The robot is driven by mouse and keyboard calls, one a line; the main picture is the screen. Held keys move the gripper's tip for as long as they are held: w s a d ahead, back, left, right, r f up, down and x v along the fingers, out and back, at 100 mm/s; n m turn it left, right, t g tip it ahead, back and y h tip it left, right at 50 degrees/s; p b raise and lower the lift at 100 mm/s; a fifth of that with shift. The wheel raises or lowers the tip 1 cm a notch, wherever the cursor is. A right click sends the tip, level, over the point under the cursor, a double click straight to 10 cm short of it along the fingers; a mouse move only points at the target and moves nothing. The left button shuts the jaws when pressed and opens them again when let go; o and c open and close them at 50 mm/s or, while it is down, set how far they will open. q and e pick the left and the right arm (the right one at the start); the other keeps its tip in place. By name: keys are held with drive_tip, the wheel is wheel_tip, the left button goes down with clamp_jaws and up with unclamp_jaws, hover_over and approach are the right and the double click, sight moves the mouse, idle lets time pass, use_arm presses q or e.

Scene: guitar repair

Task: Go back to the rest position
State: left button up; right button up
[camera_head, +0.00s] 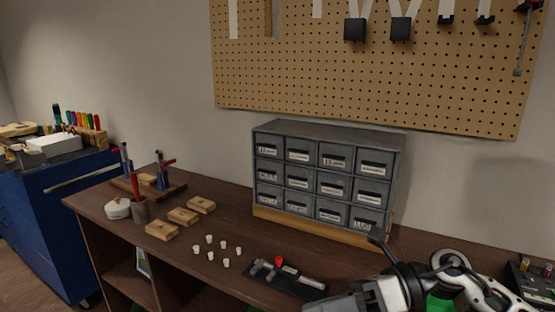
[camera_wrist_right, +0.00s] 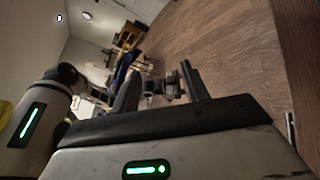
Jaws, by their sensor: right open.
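My right arm comes in from the lower right of the head view, and its white and black links lie in front of the bench's right part. In the right wrist view my right gripper (camera_wrist_right: 163,88) shows two dark fingers standing apart with nothing held between them. It faces out over a wooden floor (camera_wrist_right: 225,40) and the room, away from the bench things. Its fingertips are hard to make out in the head view. My left gripper is not in view.
The bench (camera_head: 235,225) holds a grey drawer cabinet (camera_head: 330,165), several wooden blocks (camera_head: 184,216), small white pieces (camera_head: 210,240) and a black tool holder (camera_head: 285,278). A pegboard (camera_head: 350,85) hangs behind. A dark tray (camera_head: 530,285) sits right of my arm. A blue cabinet (camera_head: 60,215) stands left.

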drive_tip(key=d+f+n+t+h+b, duration=0.1)
drive_tip(key=d+f+n+t+h, duration=0.15)
drive_tip(key=f+n+t, duration=0.6)
drive_tip(key=s+d+f+n+t+h+b, duration=0.1)
drive_tip(key=f+n+t+h, duration=0.25)
drive_tip(key=n, duration=1.05)
drive_tip(key=d+f+n+t+h+b, duration=0.25)
drive_tip(key=f+n+t, duration=0.25)
drive_tip(key=n, duration=0.7)
drive_tip(key=s+d+f+m+g+h, duration=0.1)
drive_tip(key=s+f+m+g+h, duration=0.2)
drive_tip(key=s+f+m, duration=0.3)
drive_tip(key=s+f+g, duration=0.1)
drive_tip(key=s+f, duration=0.2)
drive_tip(key=f, duration=0.1)
drive_tip(key=shift+s+f+g, duration=0.25)
drive_tip(key=shift+f+g, duration=0.15)
drive_tip(key=shift+d, duration=0.1)
